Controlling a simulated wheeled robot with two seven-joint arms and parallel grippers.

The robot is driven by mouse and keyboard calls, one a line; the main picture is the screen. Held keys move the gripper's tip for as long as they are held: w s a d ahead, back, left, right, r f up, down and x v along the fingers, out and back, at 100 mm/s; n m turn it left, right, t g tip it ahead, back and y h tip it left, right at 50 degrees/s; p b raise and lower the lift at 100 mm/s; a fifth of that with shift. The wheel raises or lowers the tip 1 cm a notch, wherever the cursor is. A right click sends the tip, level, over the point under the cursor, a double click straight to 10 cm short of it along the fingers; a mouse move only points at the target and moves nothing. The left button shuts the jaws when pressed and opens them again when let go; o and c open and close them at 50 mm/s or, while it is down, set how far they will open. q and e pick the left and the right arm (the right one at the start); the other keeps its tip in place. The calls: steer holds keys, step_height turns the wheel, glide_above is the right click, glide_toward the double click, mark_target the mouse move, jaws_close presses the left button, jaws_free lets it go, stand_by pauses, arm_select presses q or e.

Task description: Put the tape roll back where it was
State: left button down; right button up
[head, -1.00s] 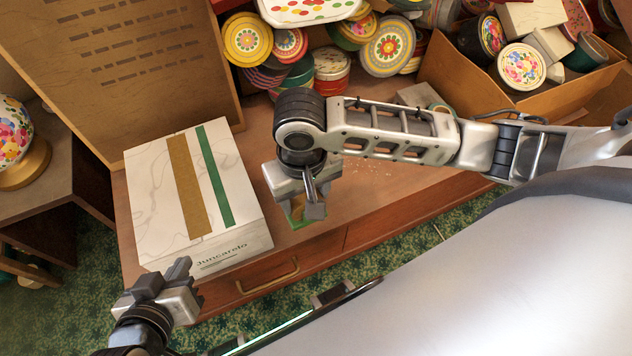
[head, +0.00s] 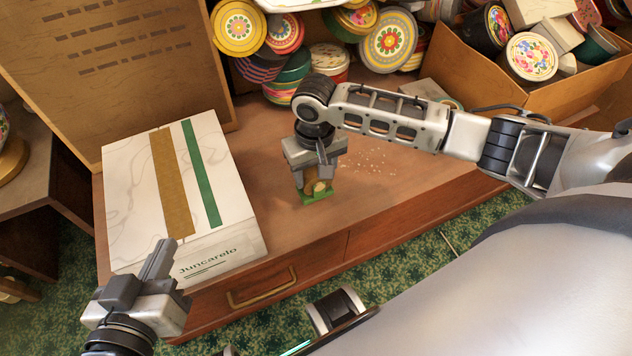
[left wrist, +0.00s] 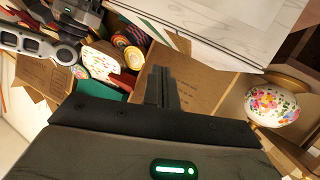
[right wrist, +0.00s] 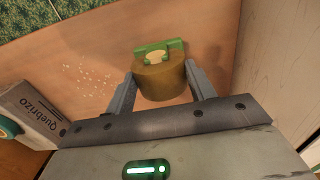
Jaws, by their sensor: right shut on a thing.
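My right gripper (right wrist: 160,85) is shut on a brown round tape roll (right wrist: 165,84) with a cream middle and a green part at its far side. In the head view the right gripper (head: 316,176) points down over the wooden cabinet top, and the tape roll (head: 317,189) shows below its fingers with the green part lowest. I cannot tell whether it touches the wood. My left gripper (head: 148,268) is empty and shut in front of the white box; its fingers (left wrist: 161,88) are together in the left wrist view.
A white box (head: 130,190) with gold and green stripes stands left on the cabinet top (head: 262,150). Patterned round tins (head: 388,40) crowd the back. A cardboard box (head: 560,90) of tins stands right. A small box (right wrist: 28,110) carries a teal ring (right wrist: 8,127). Pale crumbs (head: 370,165) lie right of the roll.

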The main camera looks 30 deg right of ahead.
steer(key=shift+w+d+f, duration=0.15)
steer(key=shift+w+f, duration=0.1)
steer(key=shift+f, duration=0.15)
step_height(320, 180, down, 3)
steer(key=shift+d+r+b, duration=0.1)
steer(key=shift+r+b, duration=0.05)
steer(key=shift+b, duration=0.75)
steer(key=shift+f, duration=0.25)
arm_select(q)
steer(key=shift+w+d+r+t+h, duration=0.1)
steer(key=shift+d+r+t+h, duration=0.2)
steer(key=shift+r+t+h, duration=0.15)
steer(key=shift+r, duration=0.1)
arm_select(e)
steer(key=o, duration=1)
steer(key=shift+f, duration=0.1)
steer(key=shift+c, duration=0.2)
arm_select(q)
steer(key=shift+f, duration=0.2)
